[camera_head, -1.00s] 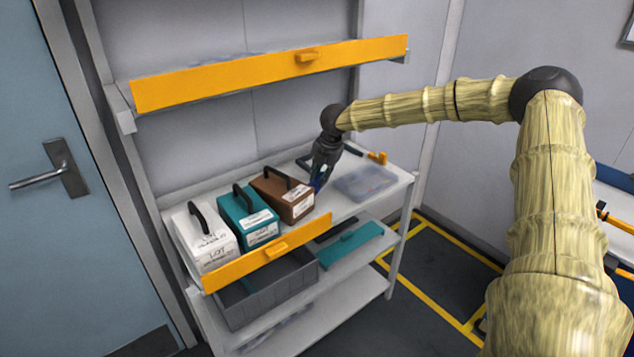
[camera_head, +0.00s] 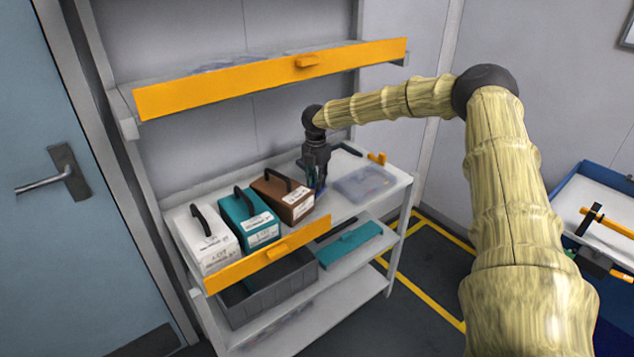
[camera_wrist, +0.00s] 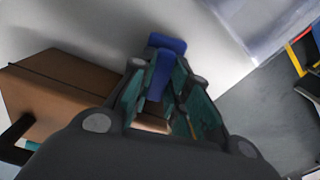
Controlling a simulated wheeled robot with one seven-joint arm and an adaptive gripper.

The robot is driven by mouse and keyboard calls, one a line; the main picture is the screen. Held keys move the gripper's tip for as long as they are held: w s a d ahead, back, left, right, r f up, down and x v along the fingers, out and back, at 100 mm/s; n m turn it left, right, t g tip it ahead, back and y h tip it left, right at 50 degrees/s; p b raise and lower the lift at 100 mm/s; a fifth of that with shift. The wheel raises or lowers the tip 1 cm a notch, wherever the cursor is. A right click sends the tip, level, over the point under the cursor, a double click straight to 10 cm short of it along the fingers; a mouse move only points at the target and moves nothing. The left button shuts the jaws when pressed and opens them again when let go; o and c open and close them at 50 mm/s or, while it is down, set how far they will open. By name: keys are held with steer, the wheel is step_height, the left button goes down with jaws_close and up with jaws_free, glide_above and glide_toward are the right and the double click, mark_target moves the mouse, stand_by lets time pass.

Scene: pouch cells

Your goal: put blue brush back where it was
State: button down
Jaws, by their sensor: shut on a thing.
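The blue brush (camera_wrist: 166,45) shows between my gripper's fingers in the wrist view, its wider blue end reaching past the fingertips over the white shelf. My gripper (camera_head: 314,180) is shut on it and points down, just right of the brown box (camera_head: 284,196) on the middle shelf (camera_head: 345,212). In the head view only a thin dark-blue bit of the brush (camera_head: 320,187) shows below the fingers. I cannot tell whether the brush touches the shelf. The brown box also lies close to the left of the fingers in the wrist view (camera_wrist: 62,88).
A teal box (camera_head: 250,218) and a white box (camera_head: 206,240) stand left of the brown one. A clear flat case (camera_head: 364,184) lies right of my gripper. An orange front strip (camera_head: 265,256) edges the shelf's left part. A grey bin (camera_head: 268,288) and teal case (camera_head: 348,245) are below.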

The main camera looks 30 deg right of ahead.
steer(key=shift+s+d+f, duration=0.1)
steer(key=shift+f, duration=0.55)
steer(key=shift+f, duration=0.15)
steer(key=c, duration=1.4)
jaws_free()
steer(key=shift+o, duration=0.2)
steer(key=shift+r+b, duration=0.7)
steer(key=shift+r, duration=3.2)
